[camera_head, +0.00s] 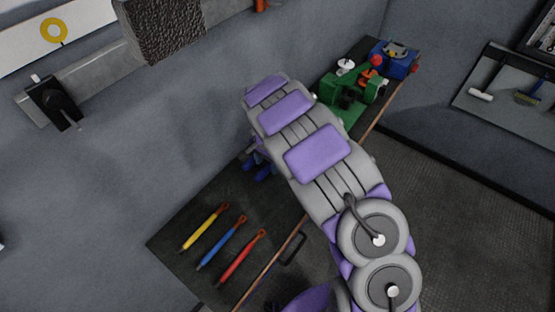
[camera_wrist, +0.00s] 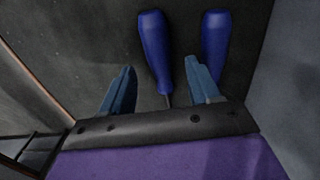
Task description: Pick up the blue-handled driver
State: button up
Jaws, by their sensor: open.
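In the wrist view, a blue-handled driver (camera_wrist: 156,50) lies on the dark bench top, its thin shaft running down between my fingers. A second similar blue handle (camera_wrist: 214,42) lies to its right, its lower part behind the right finger. My gripper (camera_wrist: 158,82) is open, with one finger on each side of the first driver's lower end. No contact is visible. In the head view, my arm hides most of this spot, and small blue shapes (camera_head: 263,172) show beside it; I cannot tell whether they are handles or my fingers.
Yellow (camera_head: 204,228), blue (camera_head: 221,243) and red (camera_head: 242,257) tools lie on the near bench top (camera_head: 172,243). A green machine (camera_head: 350,92) and a blue object (camera_head: 394,60) stand at the far end. A wall rises behind the bench; open floor (camera_head: 455,220) lies right.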

jog(key=shift+a+f, duration=0.2)
jog(key=shift+f, duration=0.4)
jog(key=shift+a+f, duration=0.2)
jog(key=shift+f, duration=0.35)
jog(key=shift+d+r, duration=0.1)
jog(key=shift+d, duration=0.15)
jog(key=shift+c, duration=0.2)
jog(key=shift+d, duration=0.25)
jog(key=c, duration=0.3)
jog(key=shift+a, duration=0.25)
grip_shut()
